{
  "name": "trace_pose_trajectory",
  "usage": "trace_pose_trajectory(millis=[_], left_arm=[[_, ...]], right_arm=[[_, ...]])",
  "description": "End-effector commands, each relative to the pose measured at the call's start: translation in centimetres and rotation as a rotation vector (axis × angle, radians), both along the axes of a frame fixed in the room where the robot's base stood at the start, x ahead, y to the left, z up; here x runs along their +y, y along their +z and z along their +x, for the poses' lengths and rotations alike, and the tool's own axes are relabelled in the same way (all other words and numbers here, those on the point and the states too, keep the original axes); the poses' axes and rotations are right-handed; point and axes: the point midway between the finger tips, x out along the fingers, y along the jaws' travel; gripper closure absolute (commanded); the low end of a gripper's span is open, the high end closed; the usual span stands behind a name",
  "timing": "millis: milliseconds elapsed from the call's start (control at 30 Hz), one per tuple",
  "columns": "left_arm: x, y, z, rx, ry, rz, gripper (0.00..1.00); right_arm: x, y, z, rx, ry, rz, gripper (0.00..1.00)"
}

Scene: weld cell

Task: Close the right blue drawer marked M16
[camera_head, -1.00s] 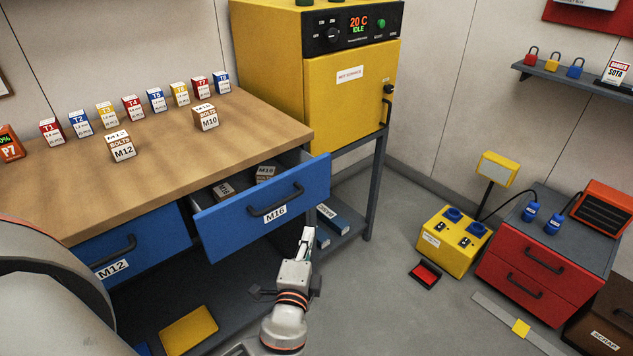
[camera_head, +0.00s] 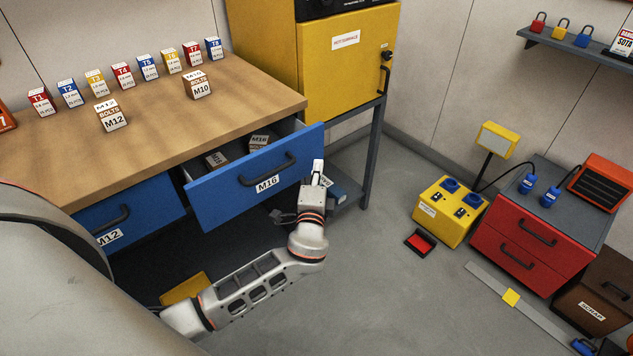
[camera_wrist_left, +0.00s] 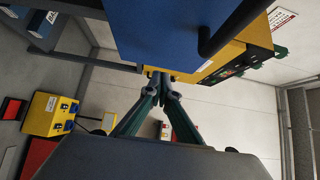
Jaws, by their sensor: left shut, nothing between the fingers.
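The blue drawer marked M16 (camera_head: 230,200) stands pulled out from under the wooden workbench (camera_head: 160,125), with a dark handle (camera_head: 268,170) on its front. Two small bolt boxes (camera_head: 258,141) lie inside it. My left gripper (camera_head: 317,172) is shut and empty, at the right end of the drawer front in the head view. I cannot tell whether it touches the drawer. In the left wrist view the shut fingertips (camera_wrist_left: 160,82) are just below the blue drawer front (camera_wrist_left: 160,25), with its handle at upper right. My right gripper is not in view.
The blue M12 drawer (camera_head: 150,205) is shut at the left. A yellow oven (camera_head: 350,65) on a grey stand (camera_head: 372,165) is behind the drawer's right end. A yellow socket box (camera_head: 445,215) and red cabinet (camera_head: 520,240) stand farther right. The floor between is mostly clear.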

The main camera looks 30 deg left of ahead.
Motion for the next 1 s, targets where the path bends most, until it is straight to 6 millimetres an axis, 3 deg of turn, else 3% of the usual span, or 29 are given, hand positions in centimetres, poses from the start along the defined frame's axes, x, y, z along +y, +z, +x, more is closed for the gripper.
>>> trace_pose_trajectory(millis=[33, 233, 767, 1000], left_arm=[[1.0, 0.1, 0.2, 0.000, 0.002, 0.006, 1.00], [2.8, 0.0, 0.9, 0.002, 0.001, 0.004, 1.00], [3.9, -0.2, 1.3, 0.002, 0.002, 0.002, 1.00], [9.1, -0.5, 3.4, 0.005, 0.006, 0.005, 1.00]], right_arm=[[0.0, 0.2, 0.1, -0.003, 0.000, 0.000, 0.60], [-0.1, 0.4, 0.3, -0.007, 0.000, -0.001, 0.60], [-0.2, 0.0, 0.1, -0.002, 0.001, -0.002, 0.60], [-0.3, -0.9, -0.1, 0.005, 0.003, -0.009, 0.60]])
